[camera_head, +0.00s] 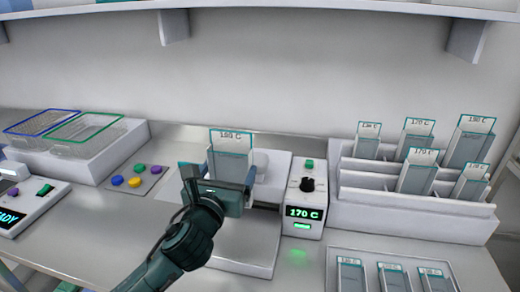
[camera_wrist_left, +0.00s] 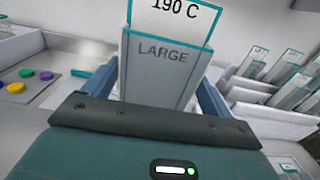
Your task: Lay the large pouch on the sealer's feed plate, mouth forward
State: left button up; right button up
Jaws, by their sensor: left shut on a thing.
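The large pouch (camera_head: 231,165) is grey with a teal edge and a white card marked 190 C at its top. In the left wrist view the pouch (camera_wrist_left: 160,75) reads LARGE. My left gripper (camera_head: 222,184) is shut on the pouch and holds it upright, card end up, in front of the sealer (camera_head: 268,185). The gripper's blue fingers (camera_wrist_left: 165,95) flank the pouch in the wrist view. The sealer's metal feed plate (camera_head: 250,245) lies below and in front, partly hidden by my left arm. The sealer's control box (camera_head: 304,200) shows 170 C in green. My right gripper is not in view.
A white stepped rack (camera_head: 400,205) with several carded pouches stands at the right. A tray (camera_head: 340,258) of small pouches lies before it. Wire baskets (camera_head: 88,132) and a coloured-button panel (camera_head: 135,180) are at left. A shelf (camera_head: 300,8) hangs above.

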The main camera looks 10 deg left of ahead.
pick_arm(q)
jog(key=s+a+f, duration=0.3)
jog(key=s+f, duration=0.6)
jog(key=s, duration=0.4)
jog(key=shift+s+a+y, duration=0.15)
jog(key=shift+s+y, duration=0.15)
jog(key=shift+s, duration=0.1)
jog(key=shift+r, duration=0.1)
